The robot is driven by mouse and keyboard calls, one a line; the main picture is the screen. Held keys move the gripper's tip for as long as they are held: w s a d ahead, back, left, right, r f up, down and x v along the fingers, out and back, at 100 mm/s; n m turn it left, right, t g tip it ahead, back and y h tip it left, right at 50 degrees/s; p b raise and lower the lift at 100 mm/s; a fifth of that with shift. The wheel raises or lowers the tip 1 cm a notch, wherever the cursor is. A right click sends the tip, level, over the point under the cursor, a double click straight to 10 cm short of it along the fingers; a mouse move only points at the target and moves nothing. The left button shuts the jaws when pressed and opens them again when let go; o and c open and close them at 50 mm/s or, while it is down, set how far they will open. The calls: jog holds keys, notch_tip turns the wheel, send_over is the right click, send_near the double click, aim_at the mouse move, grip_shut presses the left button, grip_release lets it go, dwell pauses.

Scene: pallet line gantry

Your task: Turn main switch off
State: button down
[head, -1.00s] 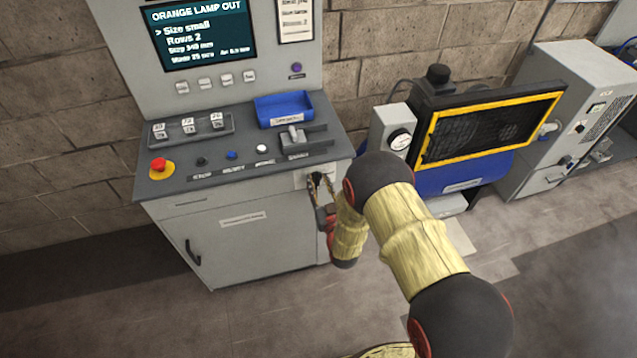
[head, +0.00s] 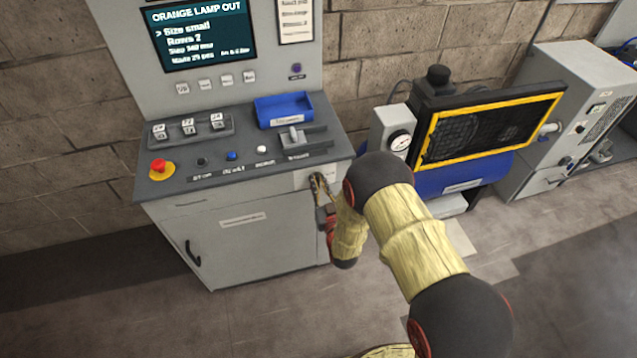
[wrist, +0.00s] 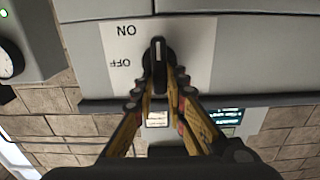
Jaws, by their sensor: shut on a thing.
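The main switch is a black rotary knob (wrist: 158,48) on a white plate (wrist: 195,40) marked ON and OFF, which reads upside down in the wrist view. The knob's bar lies upright in that picture; which mark it points to I cannot tell. My gripper (wrist: 160,80) is shut on the knob, with a fingertip on each side. In the head view my gripper (head: 318,184) is at the right side of the grey control cabinet (head: 255,245), just below the console top. There the knob is mostly hidden by the fingers.
The console top holds a red emergency button (head: 159,166), small push buttons, a blue tray (head: 284,110) and a grey lever (head: 293,136). A screen (head: 196,35) above reads "ORANGE LAMP OUT". A yellow-framed machine (head: 490,130) stands to the right. Open floor lies in front.

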jog(key=shift+f+n+b, duration=0.1)
jog(key=shift+n+b, duration=0.2)
jog(key=n+b, duration=0.3)
jog(key=n, duration=0.2)
jog(key=a+f+n+b, duration=0.1)
jog(key=n+b, duration=0.2)
jog(key=n, duration=0.3)
jog(key=n+b, duration=0.3)
jog(key=n, duration=0.3)
jog(key=shift+s+a+f, duration=0.25)
jog(key=shift+a+f, duration=0.1)
jog(key=shift+a, duration=0.05)
jog(key=shift+n+b, duration=0.3)
jog(key=c, duration=1.9)
grip_release()
jog(key=shift+o, duration=0.5)
jog(key=v, duration=1.2)
